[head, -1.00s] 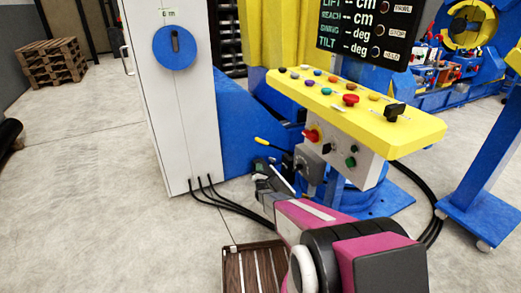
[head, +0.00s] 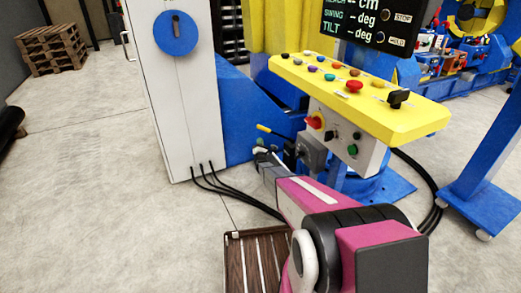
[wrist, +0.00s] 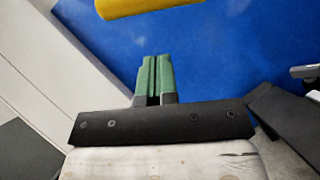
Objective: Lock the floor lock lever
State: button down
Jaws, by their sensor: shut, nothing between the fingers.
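A small lever with a yellow grip (head: 264,128), which looks like the floor lock lever, sticks out to the left beside the blue machine base, below the console. In the wrist view, a yellow bar (wrist: 145,4), likely the same grip, crosses the top edge against a blue surface. My gripper (head: 260,143) is just below the yellow grip in the head view. In the wrist view its green fingers (wrist: 154,75) are shut together and empty, with a visible gap between them and the yellow bar. The lever's pivot is not clearly visible.
A yellow-topped console (head: 360,97) with buttons and a red knob stands right of my gripper. A white cabinet (head: 180,110) stands left, with black cables (head: 235,197) running from its foot.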

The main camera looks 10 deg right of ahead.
jog(key=shift+w+d+r, duration=0.3)
jog(key=shift+r, duration=0.3)
jog(key=shift+w+d+r, duration=0.35)
jog(key=shift+r, duration=0.2)
jog(key=shift+w+d+r, duration=0.3)
jog(key=shift+r, duration=0.3)
jog(key=w+d+r+m+g+h, duration=0.2)
jog(key=d+r+m, duration=0.3)
jog(key=d+r, duration=0.1)
jog(key=w+d+r+m+g+h, duration=0.1)
jog(key=w+d+r+m+g, duration=0.1)
jog(key=d+r+m, duration=0.3)
jog(key=shift+w+d+r+g+h, duration=0.45)
jog(key=shift+d+r, duration=0.65)
jog(key=shift+d, duration=0.8)
jog(key=shift+m, duration=0.3)
